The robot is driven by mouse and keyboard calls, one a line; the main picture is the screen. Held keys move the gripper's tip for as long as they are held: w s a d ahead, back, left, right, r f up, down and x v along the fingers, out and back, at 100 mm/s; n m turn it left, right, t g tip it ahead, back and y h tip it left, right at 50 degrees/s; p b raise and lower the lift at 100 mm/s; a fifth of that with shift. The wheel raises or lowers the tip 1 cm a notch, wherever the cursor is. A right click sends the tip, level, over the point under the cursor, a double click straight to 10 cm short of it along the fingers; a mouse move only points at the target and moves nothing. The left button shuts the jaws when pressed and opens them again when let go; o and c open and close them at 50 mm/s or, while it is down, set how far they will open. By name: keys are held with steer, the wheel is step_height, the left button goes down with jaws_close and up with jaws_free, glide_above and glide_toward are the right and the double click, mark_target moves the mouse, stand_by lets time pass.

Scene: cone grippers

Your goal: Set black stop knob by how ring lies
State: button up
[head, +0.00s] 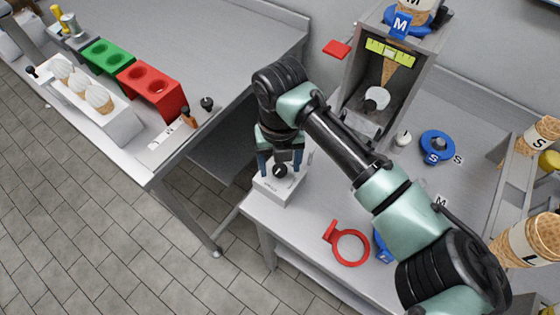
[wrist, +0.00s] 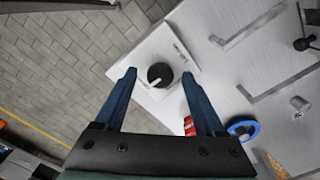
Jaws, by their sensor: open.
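The black knob (head: 280,171) sits on a white box (head: 278,188) at the table's left front corner. In the wrist view the knob (wrist: 160,75) has a white pointer mark toward the lower left. My gripper (head: 280,165) is open above the box, its two blue fingers on either side of the knob; contact cannot be told. A red ring with a tab (head: 351,263) lies on the table near the front edge, its tab toward the upper left. Blue rings also show: one by an S label (head: 437,145), and one partly hidden behind my arm (head: 382,246).
A grey stand (head: 431,58) with a cone and yellow gauge rises behind. A small white knob (head: 403,139) stands nearby. Cone holders line the right side. Another counter at left holds red (head: 166,99) and green blocks, beyond a gap. My arm crosses the table's middle.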

jaws_close()
stand_by(0.3)
